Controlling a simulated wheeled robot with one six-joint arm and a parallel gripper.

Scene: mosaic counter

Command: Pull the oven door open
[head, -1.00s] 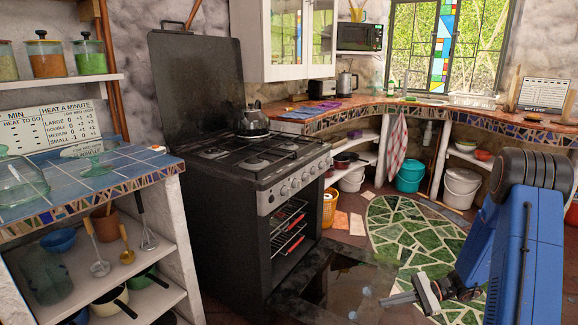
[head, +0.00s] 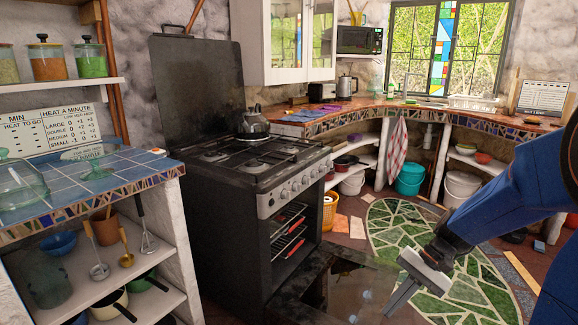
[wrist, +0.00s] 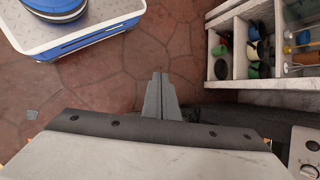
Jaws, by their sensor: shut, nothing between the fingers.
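The black oven (head: 262,215) stands at the centre of the head view. Its door (head: 318,268) is swung down and out, lying roughly level, with its dark glass facing up. The opening shows wire racks with red edges (head: 290,243). My gripper (head: 389,312) is at the door's right side in the head view, fingers shut together and pointing down and left. I cannot tell whether it touches the door. In the wrist view my shut fingers (wrist: 160,92) show with nothing between them, against the floor. The door's front edge is partly cut off at the bottom of the head view.
A kettle (head: 253,122) stands on the hob. A tiled shelf unit (head: 165,178) with pots and utensils is left of the oven. The mosaic floor (head: 405,235) right of the door is open. An oven knob (wrist: 312,145) shows in the wrist view.

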